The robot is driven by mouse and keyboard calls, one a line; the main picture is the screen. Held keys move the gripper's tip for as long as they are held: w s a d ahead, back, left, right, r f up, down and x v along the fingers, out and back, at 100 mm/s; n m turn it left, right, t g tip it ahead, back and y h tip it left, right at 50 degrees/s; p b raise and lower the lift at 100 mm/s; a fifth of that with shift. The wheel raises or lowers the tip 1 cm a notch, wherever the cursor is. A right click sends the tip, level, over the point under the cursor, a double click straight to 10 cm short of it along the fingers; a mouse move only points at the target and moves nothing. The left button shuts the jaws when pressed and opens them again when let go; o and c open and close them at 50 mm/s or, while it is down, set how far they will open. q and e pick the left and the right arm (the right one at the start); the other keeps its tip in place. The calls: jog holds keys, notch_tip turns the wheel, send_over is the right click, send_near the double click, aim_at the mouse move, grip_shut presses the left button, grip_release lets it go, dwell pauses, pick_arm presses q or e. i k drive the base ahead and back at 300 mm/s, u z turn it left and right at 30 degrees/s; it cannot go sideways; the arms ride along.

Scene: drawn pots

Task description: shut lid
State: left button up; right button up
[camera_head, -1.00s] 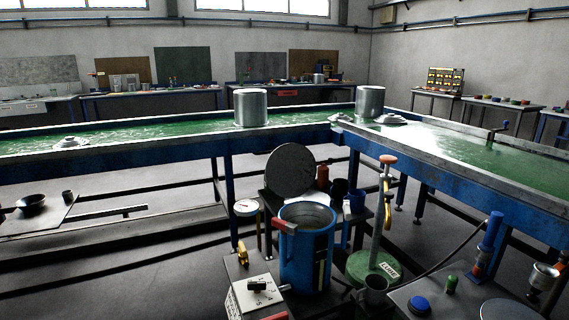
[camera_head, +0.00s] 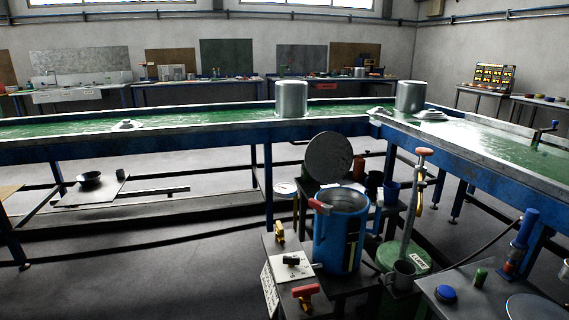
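A blue drum-shaped pot (camera_head: 335,243) stands upright on a dark low stand at the lower middle. Its top is open and its grey inside shows. A round dark grey lid (camera_head: 329,157) stands tilted up at the pot's back left edge; whether it is hinged to the pot I cannot tell. A red handle (camera_head: 319,206) sticks out at the pot's left rim. Neither of my grippers is in view.
A green-topped conveyor with a blue frame (camera_head: 180,144) runs behind and along the right, carrying two metal pots (camera_head: 291,98) (camera_head: 410,97) and loose lids (camera_head: 433,114). A green-based post (camera_head: 407,254) stands close right of the blue pot. Floor at left is largely clear.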

aim_at(329, 155)
jog(key=u, duration=0.8)
jog(key=k, duration=1.05)
jog(key=u, duration=0.55)
jog(key=i, duration=1.8)
jog(key=z, duration=0.55)
jog(key=i, duration=2.05)
jog(key=z, duration=1.55)
jog(key=i, duration=1.15)
jog(key=z, duration=1.65)
jog(key=i, duration=0.4)
jog(key=z, duration=1.5)
jog(key=k, duration=1.35)
jog(key=u, duration=0.6)
